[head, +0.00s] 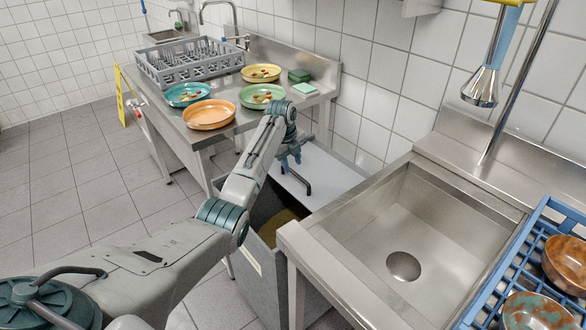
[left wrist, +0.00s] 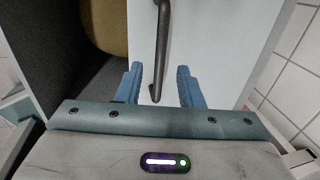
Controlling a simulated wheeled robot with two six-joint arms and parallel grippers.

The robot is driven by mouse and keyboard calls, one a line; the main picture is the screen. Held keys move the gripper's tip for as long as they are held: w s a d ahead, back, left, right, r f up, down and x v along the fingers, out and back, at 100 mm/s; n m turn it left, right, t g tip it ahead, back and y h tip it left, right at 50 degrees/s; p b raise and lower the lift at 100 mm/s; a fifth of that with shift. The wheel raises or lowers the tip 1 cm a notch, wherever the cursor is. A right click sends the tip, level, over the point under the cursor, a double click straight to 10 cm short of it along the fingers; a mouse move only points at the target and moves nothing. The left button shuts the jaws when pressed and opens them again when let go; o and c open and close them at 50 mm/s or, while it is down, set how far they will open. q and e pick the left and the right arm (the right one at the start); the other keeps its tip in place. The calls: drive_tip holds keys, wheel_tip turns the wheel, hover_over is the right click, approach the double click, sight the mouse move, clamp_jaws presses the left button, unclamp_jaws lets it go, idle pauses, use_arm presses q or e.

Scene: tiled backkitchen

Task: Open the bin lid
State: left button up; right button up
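The bin (head: 268,262) stands between the dish table and the sink. Its pale lid (head: 335,172) covers the rear part, and the front part shows a dark opening. The dark bar handle (head: 306,182) is on the lid. My left gripper (head: 290,158) is over the lid at the handle. In the left wrist view, my left gripper's blue fingers (left wrist: 159,84) are apart, with the end of the handle (left wrist: 161,45) between them and gaps on both sides. The lid (left wrist: 215,45) lies behind them. My right gripper is not in view.
Brownish contents (head: 281,226) show inside the bin. The steel sink (head: 402,230) is close on the right, with a blue rack (head: 520,262) of bowls. The table (head: 185,128) on the left holds plates and a grey rack (head: 190,62). A tiled wall is behind.

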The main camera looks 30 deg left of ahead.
use_arm(q)
wheel_tip(320, 180, up, 8)
drive_tip(key=s, duration=0.1)
drive_tip(key=shift+s+a+f+b, duration=0.2)
drive_tip(key=shift+a+f+b, duration=0.1)
drive_tip(key=shift+b, duration=0.1)
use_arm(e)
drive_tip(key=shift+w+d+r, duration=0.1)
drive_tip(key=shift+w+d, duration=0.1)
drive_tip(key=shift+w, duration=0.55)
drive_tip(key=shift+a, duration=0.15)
